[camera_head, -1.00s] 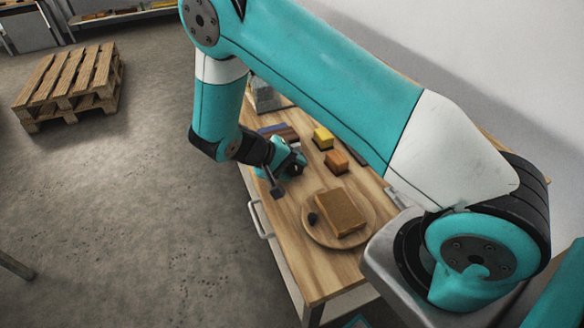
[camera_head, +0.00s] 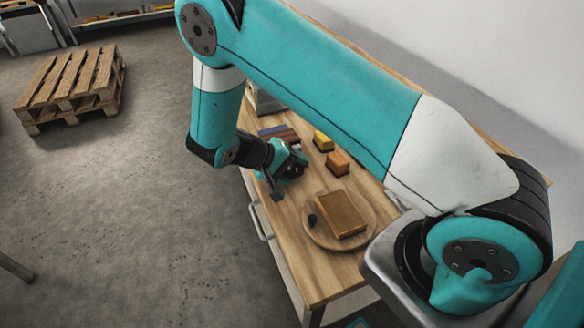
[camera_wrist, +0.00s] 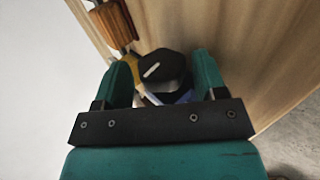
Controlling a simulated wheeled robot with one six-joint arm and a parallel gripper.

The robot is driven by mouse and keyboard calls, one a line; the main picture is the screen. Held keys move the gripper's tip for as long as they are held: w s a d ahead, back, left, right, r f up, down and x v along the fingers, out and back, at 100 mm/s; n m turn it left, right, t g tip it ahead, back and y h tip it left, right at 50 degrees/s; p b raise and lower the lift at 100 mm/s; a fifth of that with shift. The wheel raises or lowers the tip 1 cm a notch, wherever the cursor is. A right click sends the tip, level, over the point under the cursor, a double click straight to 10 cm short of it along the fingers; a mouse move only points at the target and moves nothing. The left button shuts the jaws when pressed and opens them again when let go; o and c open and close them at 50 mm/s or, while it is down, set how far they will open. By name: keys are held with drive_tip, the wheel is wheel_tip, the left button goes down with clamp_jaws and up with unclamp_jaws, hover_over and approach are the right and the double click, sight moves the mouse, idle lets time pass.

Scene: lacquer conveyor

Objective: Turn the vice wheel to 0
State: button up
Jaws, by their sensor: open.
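The vice wheel appears to be the dark, many-sided knob (camera_wrist: 165,68) with a short white mark in the wrist view. The mark slants, with its right end higher. My gripper (camera_wrist: 163,82) is open, with one teal finger on each side of the knob. I cannot tell whether either finger touches it. In the head view my gripper (camera_head: 290,167) is low over the left part of the workbench (camera_head: 290,240). The wheel cannot be made out there, and no number or scale is readable.
A yellow block (camera_head: 323,140) and an orange block (camera_head: 338,162) lie right of my gripper. A round board (camera_head: 366,236) with a brown block (camera_head: 342,214) and a small dark item is nearer. A pallet (camera_head: 70,88) stands on the open floor at left.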

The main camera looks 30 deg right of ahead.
sight(296, 164)
drive_tip(key=y, duration=0.1)
drive_tip(key=y+p, duration=0.1)
drive_tip(key=y, duration=0.1)
drive_tip(key=shift+d+r+t+p, duration=0.2)
drive_tip(key=shift+r+t+p, duration=0.05)
drive_tip(key=shift+t+p, duration=0.1)
drive_tip(key=y, duration=0.3)
drive_tip(key=d+t+y+p, duration=0.1)
drive_tip(key=y, duration=0.2)
drive_tip(key=shift+s, duration=0.1)
wheel_tip(296, 164, up, 17)
drive_tip(key=b, duration=0.1)
drive_tip(key=s+a+r+n+y+b, duration=0.1)
drive_tip(key=s+a+n+y+b, duration=0.3)
drive_tip(key=s+a+n+b, duration=0.5)
drive_tip(key=s+a, duration=0.8)
drive_tip(key=s, duration=0.2)
drive_tip(key=shift+s+r, duration=0.25)
drive_tip(key=shift+r, duration=0.15)
